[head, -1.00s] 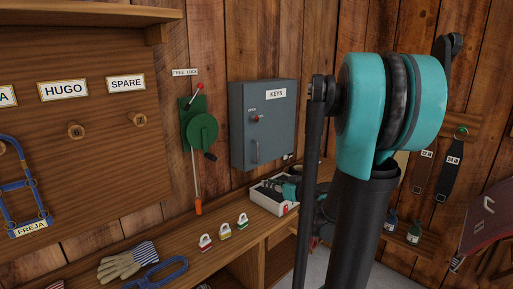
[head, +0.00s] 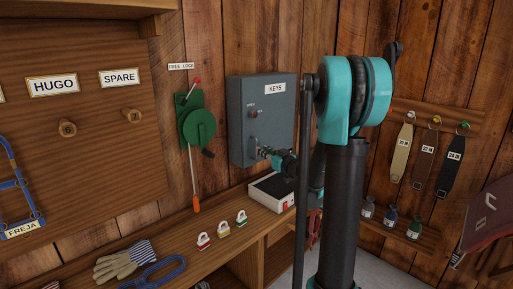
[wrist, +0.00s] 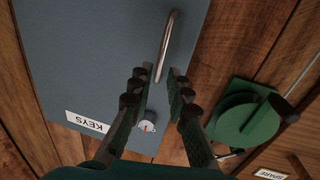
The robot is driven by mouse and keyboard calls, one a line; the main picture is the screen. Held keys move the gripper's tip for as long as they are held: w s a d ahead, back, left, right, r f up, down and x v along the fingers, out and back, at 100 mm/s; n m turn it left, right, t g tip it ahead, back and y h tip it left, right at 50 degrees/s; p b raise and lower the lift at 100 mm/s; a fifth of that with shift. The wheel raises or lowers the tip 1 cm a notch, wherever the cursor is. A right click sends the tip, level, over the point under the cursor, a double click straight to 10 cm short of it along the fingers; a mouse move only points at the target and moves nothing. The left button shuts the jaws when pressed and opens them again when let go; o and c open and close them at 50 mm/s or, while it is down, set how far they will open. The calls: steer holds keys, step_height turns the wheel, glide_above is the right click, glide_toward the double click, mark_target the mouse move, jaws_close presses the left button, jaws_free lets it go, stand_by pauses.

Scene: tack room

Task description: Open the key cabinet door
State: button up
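The grey key cabinet (head: 240,92) hangs on the plank wall, its door shut flush in the head view. A "KEYS" label (head: 275,87) and a small knob (head: 253,114) are on its front. In the wrist view the door (wrist: 90,50) fills the upper left, with the metal bar handle (wrist: 167,40) and the knob (wrist: 147,126). My gripper (wrist: 160,72) is open, its two dark fingers on either side of the handle's line. Whether they touch it cannot be told.
A green crank winch (head: 198,128) with a red-knobbed lever is on the wall left of the cabinet. Below is a wooden bench with a white box (head: 272,188), several small padlocks (head: 222,225) and gloves (head: 125,262). Strap tags (head: 428,157) hang at the right.

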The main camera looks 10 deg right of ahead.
steer(key=x, duration=0.6)
jaws_close()
stand_by(0.3)
